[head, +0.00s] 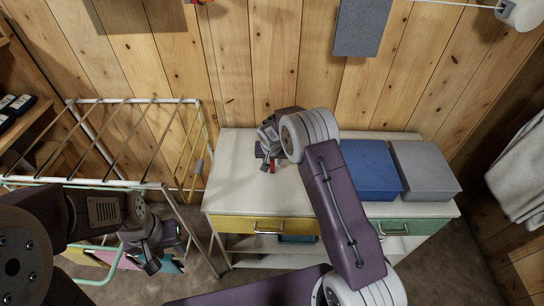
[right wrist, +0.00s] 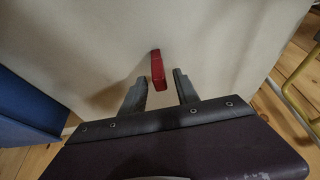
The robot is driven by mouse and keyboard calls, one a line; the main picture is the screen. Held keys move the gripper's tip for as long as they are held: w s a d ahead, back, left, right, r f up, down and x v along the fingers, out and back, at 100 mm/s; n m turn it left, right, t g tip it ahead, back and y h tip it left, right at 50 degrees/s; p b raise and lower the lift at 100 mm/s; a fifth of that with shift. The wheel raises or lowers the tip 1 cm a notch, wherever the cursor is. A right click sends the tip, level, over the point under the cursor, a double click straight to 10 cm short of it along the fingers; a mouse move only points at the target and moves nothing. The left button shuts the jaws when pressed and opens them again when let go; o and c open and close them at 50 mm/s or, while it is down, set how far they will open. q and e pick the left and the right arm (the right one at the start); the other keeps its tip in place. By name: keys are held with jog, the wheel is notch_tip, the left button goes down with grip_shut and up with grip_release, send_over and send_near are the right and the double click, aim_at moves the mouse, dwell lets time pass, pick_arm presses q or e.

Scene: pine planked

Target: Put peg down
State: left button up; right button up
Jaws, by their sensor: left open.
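A small red peg (right wrist: 157,70) lies on the white top of the cabinet (head: 235,165). In the right wrist view it sits between and just past my right gripper's fingertips, with a gap on both sides. In the head view the peg (head: 271,166) shows only as a bit of red by the fingers. My right gripper (head: 265,152) is open and low over the cabinet top. My left gripper (head: 155,262) is open and empty, low at the left, near the drying rack.
A blue box (head: 365,172) and a grey box (head: 425,170) stand on the right of the cabinet top. A drying rack (head: 125,185) stands left of the cabinet. The left part of the top is clear. White cloth (head: 520,175) hangs at the far right.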

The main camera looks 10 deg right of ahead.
jog(key=v, duration=1.2)
jog(key=s+d+f+n+g+y, duration=0.1)
jog(key=s+d+n+g, duration=0.1)
jog(key=s, duration=2.4)
jog(key=shift+d+f+n+g, duration=0.2)
jog(key=shift+d+n+g, duration=0.05)
jog(key=shift+n+g, duration=0.3)
